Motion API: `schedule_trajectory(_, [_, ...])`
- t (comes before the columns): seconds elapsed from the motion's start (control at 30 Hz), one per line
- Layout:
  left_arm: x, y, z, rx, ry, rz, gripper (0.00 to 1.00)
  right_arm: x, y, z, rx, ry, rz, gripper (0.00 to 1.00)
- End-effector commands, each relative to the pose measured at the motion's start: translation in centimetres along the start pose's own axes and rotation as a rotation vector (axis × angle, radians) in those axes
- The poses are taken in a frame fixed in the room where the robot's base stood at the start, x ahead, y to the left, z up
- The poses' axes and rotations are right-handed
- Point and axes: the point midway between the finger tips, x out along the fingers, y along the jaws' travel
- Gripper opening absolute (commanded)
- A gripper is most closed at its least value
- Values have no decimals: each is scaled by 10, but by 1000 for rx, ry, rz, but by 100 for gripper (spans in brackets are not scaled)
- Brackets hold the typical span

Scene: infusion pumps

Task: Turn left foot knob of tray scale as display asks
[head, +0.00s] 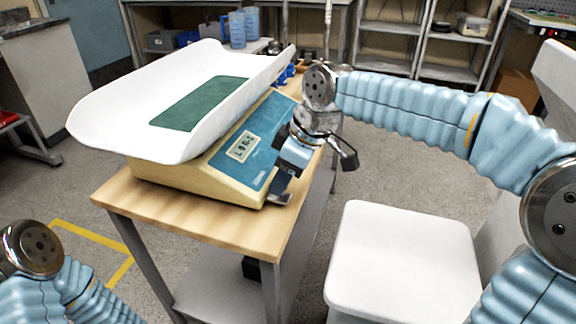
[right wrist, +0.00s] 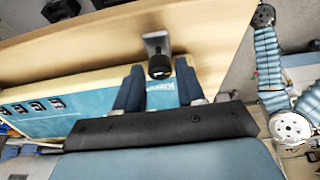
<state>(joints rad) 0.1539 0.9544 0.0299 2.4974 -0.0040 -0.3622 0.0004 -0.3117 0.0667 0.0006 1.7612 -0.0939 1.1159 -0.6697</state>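The tray scale (head: 225,165) stands on a wooden-topped table, with a white tray (head: 110,110), green mat and blue front panel. Its small display (head: 243,146) seems to read L 0 and R with a digit I cannot read surely. My right gripper (head: 283,183) is at the scale's near right corner. In the right wrist view its two dark blue fingers (right wrist: 159,88) are apart. A black foot knob (right wrist: 159,66) on a grey bracket (right wrist: 156,42) lies between the fingertips, without clear contact. The other foot knob is not visible. My left gripper is out of view.
The wooden table top (head: 200,213) has a narrow bare strip in front of the scale. A white seat (head: 403,262) stands right of the table. Blue containers (head: 243,25) stand behind it. Grey shelves (head: 400,35) are at the back.

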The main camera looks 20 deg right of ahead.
Motion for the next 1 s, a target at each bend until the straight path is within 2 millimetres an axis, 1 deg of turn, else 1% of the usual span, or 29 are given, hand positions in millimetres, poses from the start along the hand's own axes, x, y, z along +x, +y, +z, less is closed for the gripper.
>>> schedule_trajectory(0.07, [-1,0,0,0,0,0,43,-8,0,-1,0,3,2,39])
schedule_trajectory(0.17, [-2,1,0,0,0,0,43,-26,1,-1,1,4,3,39])
schedule_trajectory(0.4, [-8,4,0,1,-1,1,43,-86,0,-1,0,5,4,39])
schedule_trajectory(0.5, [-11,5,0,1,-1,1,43,-107,0,-1,0,3,3,39])
schedule_trajectory(0.6, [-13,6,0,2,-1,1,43,-123,1,-1,1,3,2,39])
schedule_trajectory(0.7, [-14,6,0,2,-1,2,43,-132,0,0,1,2,1,39])
schedule_trajectory(0.77, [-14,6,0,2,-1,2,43,-135,0,0,0,1,1,39])
schedule_trajectory(1.0, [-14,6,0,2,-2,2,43,-136,0,0,0,0,0,39])
